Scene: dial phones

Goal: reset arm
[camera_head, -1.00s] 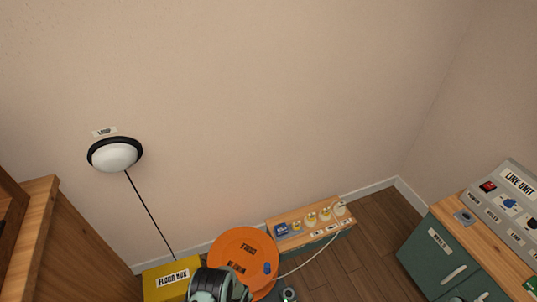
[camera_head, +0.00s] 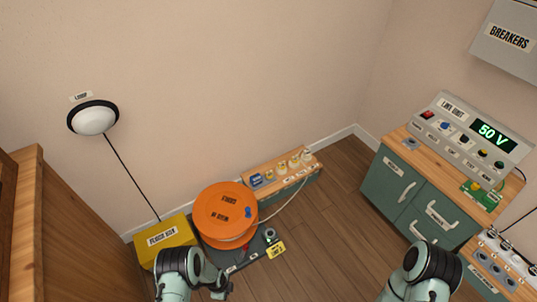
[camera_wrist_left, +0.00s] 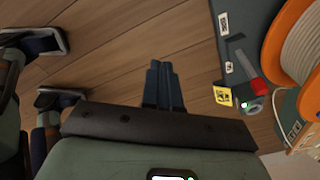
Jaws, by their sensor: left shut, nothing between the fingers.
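My left gripper (camera_wrist_left: 163,86) shows in the left wrist view, its two dark fingers together with nothing between them, over bare wooden floor. In the head view my left arm comes up from the bottom edge, in front of the orange cable reel (camera_head: 225,212) and the yellow floor box (camera_head: 166,240). My right arm shows at the bottom right of the head view, near the green cabinet. Its gripper is out of view.
A grey line unit (camera_head: 470,135) reading 50 V stands on the green cabinet (camera_head: 405,195). A low socket bench (camera_head: 282,175) is by the wall. A round lamp (camera_head: 93,117) hangs left; a breaker box (camera_head: 510,38) is upper right. Floor between reel and cabinet is clear.

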